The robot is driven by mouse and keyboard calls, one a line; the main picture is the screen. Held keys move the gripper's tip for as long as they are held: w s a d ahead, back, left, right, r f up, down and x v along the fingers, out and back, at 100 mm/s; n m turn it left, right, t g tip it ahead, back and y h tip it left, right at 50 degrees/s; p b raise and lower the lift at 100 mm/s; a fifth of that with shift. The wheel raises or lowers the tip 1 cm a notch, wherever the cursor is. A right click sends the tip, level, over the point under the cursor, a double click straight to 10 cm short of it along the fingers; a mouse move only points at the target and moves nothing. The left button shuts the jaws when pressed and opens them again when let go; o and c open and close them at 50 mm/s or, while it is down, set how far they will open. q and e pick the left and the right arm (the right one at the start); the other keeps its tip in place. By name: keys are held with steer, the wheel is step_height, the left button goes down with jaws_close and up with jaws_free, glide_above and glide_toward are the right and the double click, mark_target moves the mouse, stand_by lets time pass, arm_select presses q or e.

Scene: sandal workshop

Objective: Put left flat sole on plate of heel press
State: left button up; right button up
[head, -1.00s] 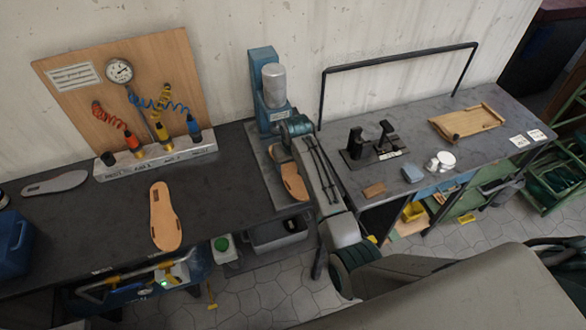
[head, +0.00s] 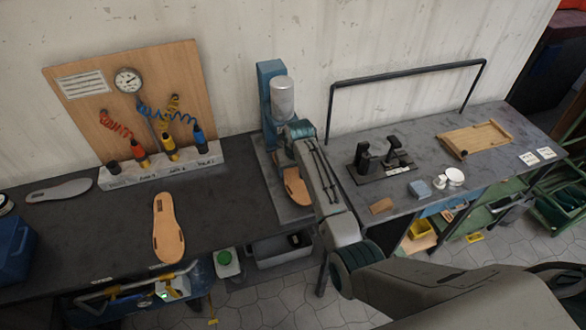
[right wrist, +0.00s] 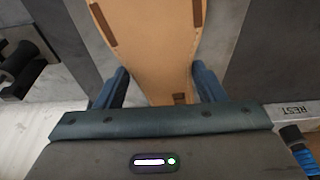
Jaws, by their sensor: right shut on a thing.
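The heel press (head: 270,80) is a blue column with a grey cylinder, standing at the right end of the dark bench on a grey base (head: 268,180). My right gripper (head: 284,158) is in front of it, largely hidden by my own arm. It is shut on a tan flat sole (head: 297,188), which lies over the press base. In the right wrist view the sole (right wrist: 150,35) sits between the two blue fingers, with brown patches on its face. I cannot tell whether it touches the plate. My left gripper is not in view.
Another tan sole (head: 168,228) lies on the bench, left of the press. A grey sole (head: 58,190) lies further left. A tool block (head: 160,165) with several coloured tools stands behind. The right table holds a black fixture (head: 385,160) and a wooden tray (head: 473,139).

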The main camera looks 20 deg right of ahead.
steer(key=shift+w, duration=0.4)
stand_by(0.3)
steer(key=shift+f, duration=0.4)
stand_by(0.5)
steer(key=o, duration=1.4)
steer(key=shift+c, duration=0.2)
